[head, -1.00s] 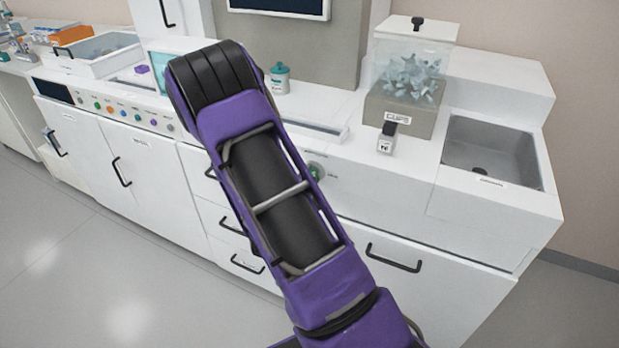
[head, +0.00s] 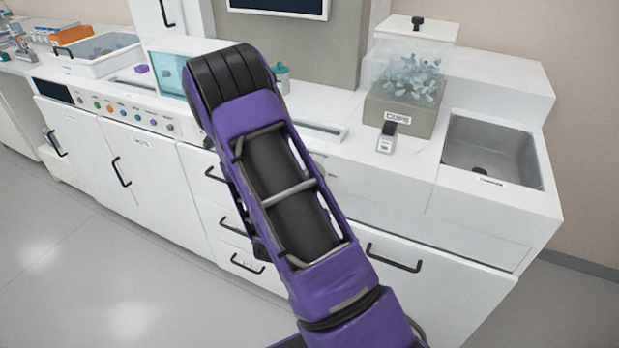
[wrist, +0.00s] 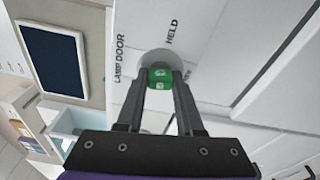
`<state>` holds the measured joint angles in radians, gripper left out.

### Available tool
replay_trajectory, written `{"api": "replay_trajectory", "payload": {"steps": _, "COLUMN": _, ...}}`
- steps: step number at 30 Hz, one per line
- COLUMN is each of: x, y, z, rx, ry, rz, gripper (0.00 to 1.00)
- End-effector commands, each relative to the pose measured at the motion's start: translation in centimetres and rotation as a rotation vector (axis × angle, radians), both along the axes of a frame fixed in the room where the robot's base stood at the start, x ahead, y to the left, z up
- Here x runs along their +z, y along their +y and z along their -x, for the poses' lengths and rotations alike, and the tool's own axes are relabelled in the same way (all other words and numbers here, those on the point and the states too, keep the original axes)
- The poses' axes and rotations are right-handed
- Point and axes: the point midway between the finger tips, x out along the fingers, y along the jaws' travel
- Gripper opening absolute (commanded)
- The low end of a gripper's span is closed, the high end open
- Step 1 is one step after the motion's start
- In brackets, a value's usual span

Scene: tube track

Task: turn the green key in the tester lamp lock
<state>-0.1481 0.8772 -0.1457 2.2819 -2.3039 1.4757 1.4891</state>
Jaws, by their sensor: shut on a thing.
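In the wrist view the green key (wrist: 160,77) sits at a round grey lock plate (wrist: 152,60) on a white panel. My gripper (wrist: 160,84) is shut on the key, one dark finger on each side. Dark lettering beside the plate reads "DOOR", with a blurred word before it, and "HELD" on the other side. In the head view my purple arm hides the key, the lock and the gripper. How far the key is turned I cannot tell.
A teal-capped bottle (head: 282,78) stands behind my arm. Drawer handles (head: 393,258) stick out below.

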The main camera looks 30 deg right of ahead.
Motion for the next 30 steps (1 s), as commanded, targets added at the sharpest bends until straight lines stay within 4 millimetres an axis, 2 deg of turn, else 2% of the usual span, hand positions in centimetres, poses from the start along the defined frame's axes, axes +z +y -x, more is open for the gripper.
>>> {"api": "replay_trajectory", "payload": {"steps": 6, "x": -0.1, "y": 0.0, "z": 0.0, "rx": -0.001, "ry": -0.089, "rz": -0.071, "gripper": 0.0}}
{"api": "replay_trajectory", "payload": {"steps": 7, "x": 0.0, "y": 0.0, "z": 0.0, "rx": 0.0, "ry": -0.094, "rz": -0.074, "gripper": 0.39}}
{"api": "replay_trajectory", "payload": {"steps": 12, "x": 0.0, "y": 0.0, "z": 0.0, "rx": 0.0, "ry": -0.089, "rz": -0.071, "gripper": 0.7}}
{"api": "replay_trajectory", "payload": {"steps": 23, "x": 0.0, "y": 0.3, "z": 0.2, "rx": 0.001, "ry": -0.088, "rz": -0.07, "gripper": 0.71}}
{"api": "replay_trajectory", "payload": {"steps": 26, "x": 0.0, "y": 1.0, "z": 0.9, "rx": 0.003, "ry": -0.088, "rz": -0.07, "gripper": 0.71}}
{"api": "replay_trajectory", "payload": {"steps": 30, "x": -0.1, "y": 3.0, "z": 2.8, "rx": 0.005, "ry": -0.085, "rz": -0.071, "gripper": 0.71}}
